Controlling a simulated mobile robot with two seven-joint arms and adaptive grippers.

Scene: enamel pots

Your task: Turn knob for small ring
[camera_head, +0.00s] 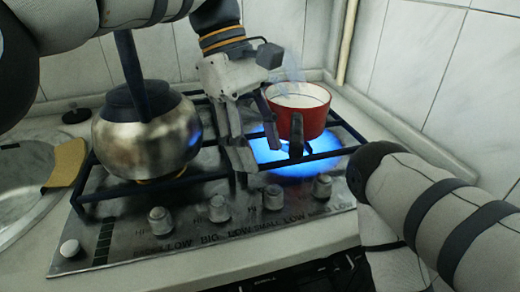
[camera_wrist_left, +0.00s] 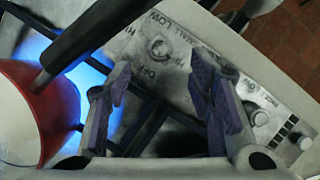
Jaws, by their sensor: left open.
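A steel hob panel (camera_head: 130,228) carries a row of metal knobs. One knob (camera_head: 273,197) is near the lettering "SMALL"; in the left wrist view a knob (camera_wrist_left: 160,47) shows beside "SMALL LOW" and "OFF", beyond the fingertips. Another knob (camera_wrist_left: 258,115) lies beyond the right finger there. My left gripper (camera_head: 260,142) is open and empty, above the grate behind the knobs and left of the red pan. It also shows in the left wrist view (camera_wrist_left: 160,80), its purple-grey fingers spread. A blue flame (camera_head: 268,150) burns under the red pan. My right gripper is not shown.
The red pan (camera_head: 310,122) stands on the right burner, its dark handle (camera_wrist_left: 95,38) reaching out close to my left fingers. A round metal pot (camera_head: 147,143) stands on the left burner. Black grate bars (camera_head: 190,178) lie around. My right arm crosses the right side.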

